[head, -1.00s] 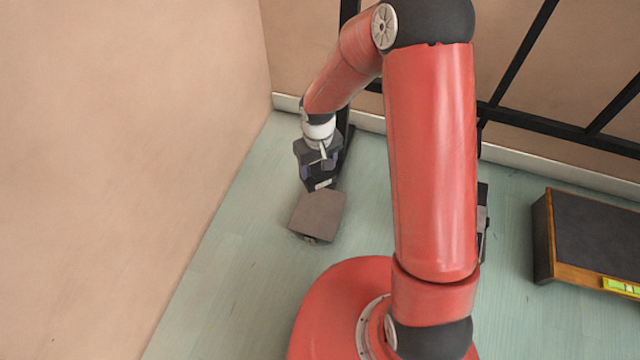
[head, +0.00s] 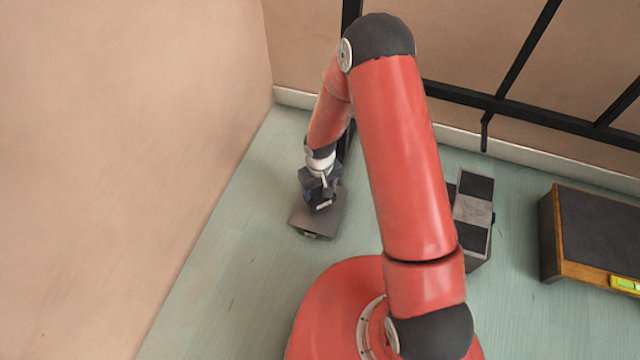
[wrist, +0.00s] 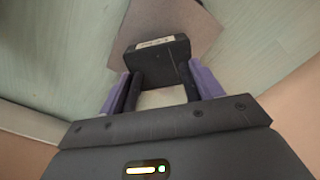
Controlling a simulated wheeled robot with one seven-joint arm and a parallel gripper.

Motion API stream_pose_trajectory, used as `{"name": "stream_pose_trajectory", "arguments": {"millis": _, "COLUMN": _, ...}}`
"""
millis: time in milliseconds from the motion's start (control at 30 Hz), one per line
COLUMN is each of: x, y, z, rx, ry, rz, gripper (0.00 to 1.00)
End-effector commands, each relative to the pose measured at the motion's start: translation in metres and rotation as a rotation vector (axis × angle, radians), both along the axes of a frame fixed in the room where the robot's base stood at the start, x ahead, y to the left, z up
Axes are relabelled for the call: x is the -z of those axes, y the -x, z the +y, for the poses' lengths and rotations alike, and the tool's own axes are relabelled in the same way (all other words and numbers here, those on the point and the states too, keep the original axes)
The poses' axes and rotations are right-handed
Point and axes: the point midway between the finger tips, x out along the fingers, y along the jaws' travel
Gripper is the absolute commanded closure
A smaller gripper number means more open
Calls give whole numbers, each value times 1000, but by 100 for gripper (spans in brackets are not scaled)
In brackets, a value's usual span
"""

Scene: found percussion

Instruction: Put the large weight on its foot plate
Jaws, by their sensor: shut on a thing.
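My gripper (head: 320,188) is low over the floor at the end of my arm. Its purple-padded fingers (wrist: 163,92) are shut on a dark block with a pale label (wrist: 178,50), which I take for the large weight. In the head view the weight (head: 321,203) is partly hidden by the gripper. A flat brown-grey plate (head: 328,227), seemingly the foot plate, lies below it on the floor. In the wrist view the weight overlaps part of this plate (wrist: 205,25). I cannot tell whether the two touch.
A black block with a grey band (head: 473,211) stands right of my arm. A low wood-edged box with a dark top (head: 600,230) stands farther right, with a yellow-green item (head: 625,284) at its edge. Walls close the left and back. A black rail frame (head: 560,122) runs along the back.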

Motion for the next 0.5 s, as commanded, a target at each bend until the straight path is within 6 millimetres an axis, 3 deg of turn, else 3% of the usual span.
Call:
{"name": "stream_pose_trajectory", "arguments": {"millis": 200, "x": 29, "y": 0, "z": 0, "rx": 1, "ry": 0, "rz": 0, "gripper": 100}}
{"name": "stream_pose_trajectory", "arguments": {"millis": 500, "x": 32, "y": -1, "z": 0, "rx": 1, "ry": -1, "rz": -2, "gripper": 100}}
